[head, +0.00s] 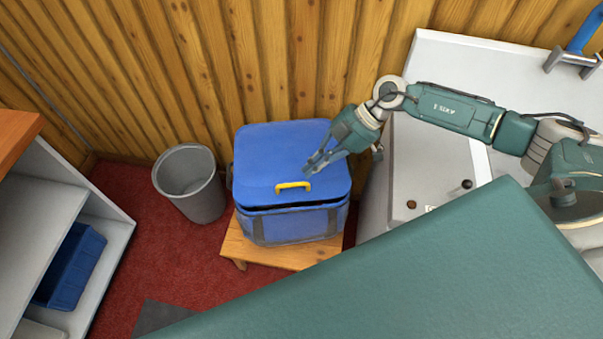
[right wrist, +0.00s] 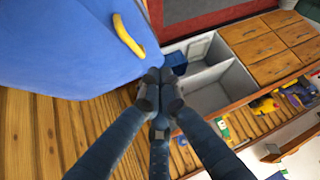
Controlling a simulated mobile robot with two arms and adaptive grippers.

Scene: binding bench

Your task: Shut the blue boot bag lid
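The blue boot bag (head: 290,228) stands on a low wooden stool. Its blue lid (head: 275,150) lies over the top, with a dark gap showing along the front edge, so it is not fully flush. A yellow handle (head: 293,186) sits near the lid's front edge. In the right wrist view the lid (right wrist: 60,45) fills the upper left, with the yellow handle (right wrist: 128,36) on it. My right gripper (head: 312,168) is over the right part of the lid, its fingertips (right wrist: 158,88) drawn together with nothing between them. Contact with the lid cannot be told. My left gripper is not in view.
A grey bin (head: 190,185) stands left of the stool (head: 240,248). A pale shelf unit (head: 40,200) with a blue tray (head: 70,268) is at the far left. A light grey bench or machine (head: 405,185) stands close on the right. A wooden wall is behind.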

